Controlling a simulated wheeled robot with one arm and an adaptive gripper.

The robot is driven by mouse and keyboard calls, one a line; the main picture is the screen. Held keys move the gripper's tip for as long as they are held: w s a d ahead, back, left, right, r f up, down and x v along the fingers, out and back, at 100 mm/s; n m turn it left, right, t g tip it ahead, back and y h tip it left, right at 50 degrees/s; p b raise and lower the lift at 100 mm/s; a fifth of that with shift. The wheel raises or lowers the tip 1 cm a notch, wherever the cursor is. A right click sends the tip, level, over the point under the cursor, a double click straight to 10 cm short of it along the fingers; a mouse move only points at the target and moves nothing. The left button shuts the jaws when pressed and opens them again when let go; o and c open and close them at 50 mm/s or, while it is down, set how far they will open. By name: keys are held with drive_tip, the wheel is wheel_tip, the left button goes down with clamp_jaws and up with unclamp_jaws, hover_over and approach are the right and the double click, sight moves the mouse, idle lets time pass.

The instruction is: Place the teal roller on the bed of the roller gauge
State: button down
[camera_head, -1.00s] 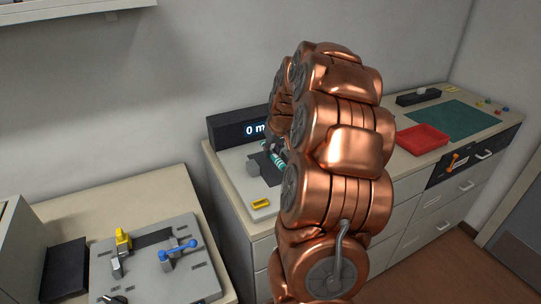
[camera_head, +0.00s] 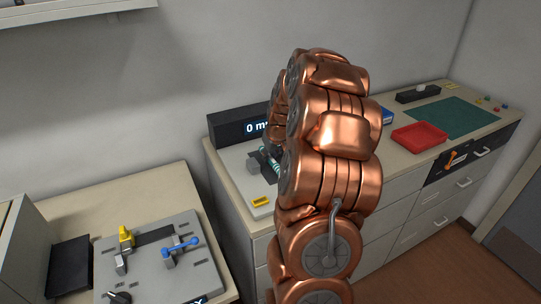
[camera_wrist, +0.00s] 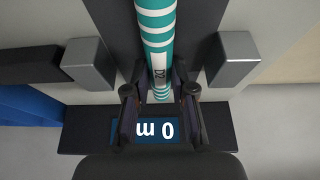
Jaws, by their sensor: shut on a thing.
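The teal roller (camera_wrist: 157,30) has white bands and a white label, and my gripper (camera_wrist: 160,92) is shut on it near one end in the wrist view. The roller gauge has a dark bed (camera_wrist: 116,25) under the roller, with a grey metal block (camera_wrist: 90,64) on one side and another (camera_wrist: 232,60) on the other. The roller lies lengthwise between the blocks; whether it touches the bed I cannot tell. The gauge's display (camera_head: 255,127) reads 0 and is partly hidden. In the head view my arm hides most of the gripper, and a bit of the roller (camera_head: 271,160) shows.
A yellow piece (camera_head: 260,201) lies at the gauge's front corner. A grey fixture (camera_head: 160,262) with yellow and blue levers stands on the left bench. A red tray (camera_head: 419,138) and green mat (camera_head: 456,117) lie to the right. A blue object (camera_wrist: 28,104) is beside the gauge.

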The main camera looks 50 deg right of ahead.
drive_tip(key=shift+f, duration=0.2)
drive_tip(key=c, duration=1)
unclamp_jaws()
drive_tip(key=shift+r, duration=0.15)
drive_tip(key=shift+r, duration=0.2)
drive_tip(key=b+v, duration=0.3)
drive_tip(key=v, duration=0.8)
drive_tip(key=shift+s+a+r, duration=0.1)
drive_tip(key=shift+s+r, duration=0.1)
drive_tip(key=shift+r, duration=0.15)
drive_tip(key=s+a+f+n+g+y, duration=0.1)
drive_tip(key=s+a, duration=0.2)
drive_tip(key=a, duration=0.9)
drive_tip(key=s+a+f+n+g+y, duration=0.1)
drive_tip(key=s+a+n, duration=0.15)
drive_tip(key=a, duration=0.95)
drive_tip(key=s+a+f+g, duration=0.1)
drive_tip(key=s+a+f, duration=0.1)
drive_tip(key=s+a, duration=0.2)
drive_tip(key=s+a+f+g, duration=0.1)
drive_tip(key=s+a, duration=0.3)
drive_tip(key=s, duration=0.5)
drive_tip(key=s+a+f+g, duration=0.2)
drive_tip(key=s+a, duration=0.2)
drive_tip(key=s, duration=0.3)
drive_tip(key=shift+s+f+h, duration=0.2)
drive_tip(key=shift+f+h, duration=0.1)
drive_tip(key=shift+f, duration=0.1)
